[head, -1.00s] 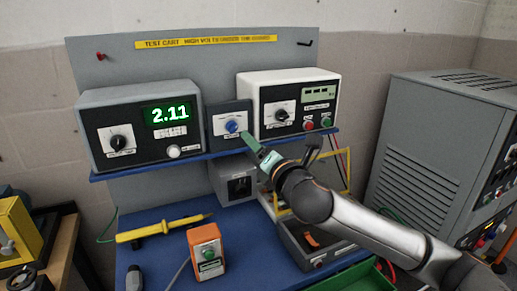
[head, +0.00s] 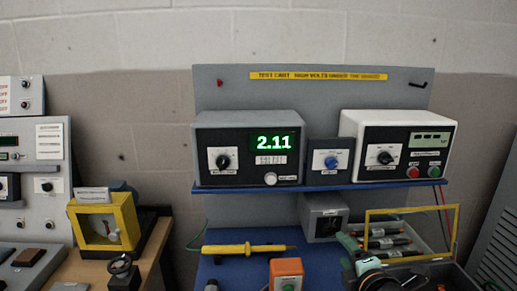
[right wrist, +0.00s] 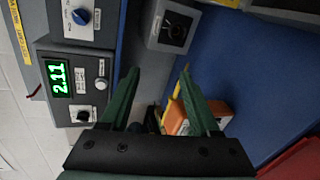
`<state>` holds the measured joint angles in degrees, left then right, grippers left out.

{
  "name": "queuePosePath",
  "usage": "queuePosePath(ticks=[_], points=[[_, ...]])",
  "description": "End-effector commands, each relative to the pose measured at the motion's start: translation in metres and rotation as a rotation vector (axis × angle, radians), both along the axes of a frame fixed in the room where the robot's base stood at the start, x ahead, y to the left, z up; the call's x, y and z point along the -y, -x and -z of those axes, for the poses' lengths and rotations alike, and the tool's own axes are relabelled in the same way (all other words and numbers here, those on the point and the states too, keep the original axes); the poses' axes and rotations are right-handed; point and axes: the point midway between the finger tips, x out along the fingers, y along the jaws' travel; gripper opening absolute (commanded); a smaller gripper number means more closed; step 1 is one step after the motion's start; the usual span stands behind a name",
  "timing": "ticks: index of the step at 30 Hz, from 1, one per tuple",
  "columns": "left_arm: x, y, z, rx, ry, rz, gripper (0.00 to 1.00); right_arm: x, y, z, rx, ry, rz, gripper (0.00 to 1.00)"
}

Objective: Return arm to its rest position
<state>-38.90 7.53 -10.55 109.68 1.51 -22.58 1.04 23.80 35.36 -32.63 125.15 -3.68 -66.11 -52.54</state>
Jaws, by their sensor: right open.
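My right gripper (head: 356,256) shows at the bottom right of the head view, low in front of the cart and below the shelf. In the right wrist view its two green fingers (right wrist: 157,95) stand apart with nothing between them. The orange box (right wrist: 196,110) with a green button lies beyond the fingers in that view, partly hidden by one of them. The small box with the blue knob (head: 331,161) sits on the shelf, apart from the gripper. My left gripper is not in view.
The blue shelf (head: 300,188) carries the meter reading 2.11 (head: 247,148) and a white instrument (head: 398,146). A yellow probe (head: 248,249) and an orange box (head: 286,272) are on the blue cart top. A tray with a yellow frame (head: 411,211) is beside my right gripper.

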Motion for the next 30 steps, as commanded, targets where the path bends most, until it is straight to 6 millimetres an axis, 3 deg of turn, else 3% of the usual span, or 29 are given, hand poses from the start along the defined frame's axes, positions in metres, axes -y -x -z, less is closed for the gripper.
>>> queuePosePath(ticks=[1, 3, 8, 12, 18, 24, 30], points=[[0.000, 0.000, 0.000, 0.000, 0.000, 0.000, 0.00, -0.004, 0.016, 0.025, -0.074, -0.109, 0.034, 0.63], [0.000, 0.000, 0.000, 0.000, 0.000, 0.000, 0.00, -0.006, 0.037, 0.055, -0.168, -0.258, 0.101, 0.63], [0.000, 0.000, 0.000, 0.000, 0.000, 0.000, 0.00, -0.005, 0.095, 0.118, -0.381, -0.572, 0.309, 0.63], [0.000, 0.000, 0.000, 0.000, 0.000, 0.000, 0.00, 0.001, 0.154, 0.164, -0.548, -0.807, 0.545, 0.63], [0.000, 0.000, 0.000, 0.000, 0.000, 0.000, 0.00, 0.012, 0.231, 0.206, -0.708, -1.028, 0.881, 0.63], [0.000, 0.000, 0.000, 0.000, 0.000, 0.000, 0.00, 0.021, 0.303, 0.230, -0.802, -1.161, 1.203, 0.63], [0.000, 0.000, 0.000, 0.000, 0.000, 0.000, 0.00, 0.008, 0.270, 0.263, -0.733, -1.237, 1.068, 0.63]])
